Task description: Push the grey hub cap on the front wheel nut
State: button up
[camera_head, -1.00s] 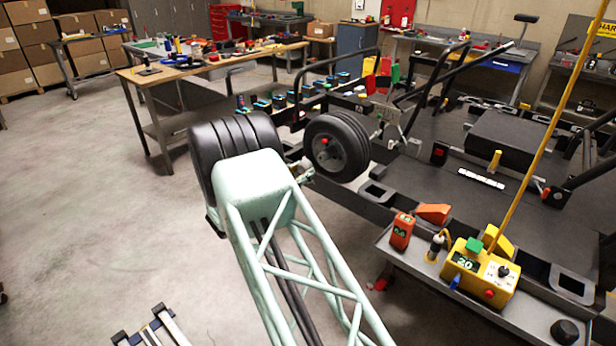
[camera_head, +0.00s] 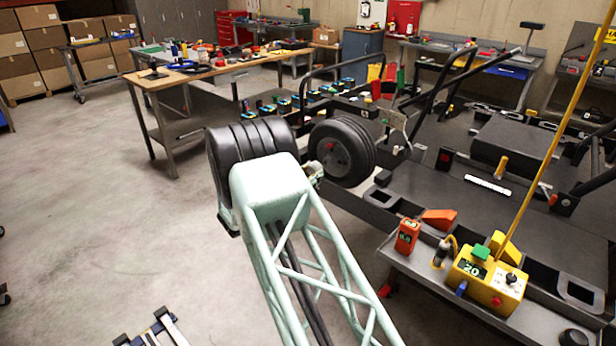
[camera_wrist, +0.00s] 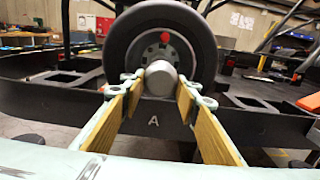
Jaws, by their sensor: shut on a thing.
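The front wheel (camera_head: 343,150), a black tyre on a grey rim, stands upright on the kart; it fills the upper middle of the wrist view (camera_wrist: 118,45). A red piece (camera_wrist: 165,38) sits on its rim. The grey hub cap (camera_wrist: 161,80) is between the fingertips of my gripper (camera_wrist: 162,86), which is shut on it, in front of the wheel's centre. The wheel nut is hidden behind the cap, so I cannot tell whether they touch. In the head view my gripper (camera_head: 314,172) is small and partly hidden by my arm, left of the wheel.
The dark kart frame (camera_head: 400,205) extends right of the wheel. A grey tray (camera_head: 400,262) in front holds an orange device (camera_head: 407,236) and a yellow control box (camera_head: 485,280). A wooden-topped workbench (camera_head: 215,68) stands behind. The floor at left is mostly clear.

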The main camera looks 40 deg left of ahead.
aim_at(325, 164)
jog(key=shift+w+b, duration=0.3)
jog(key=shift+w, duration=1.25)
jog(key=shift+w+b, duration=0.95)
jog(key=shift+w, duration=0.95)
dwell(2.8)
jog(key=o, duration=0.8)
jog(key=shift+s, duration=0.2)
jog(key=shift+s, duration=5.85)
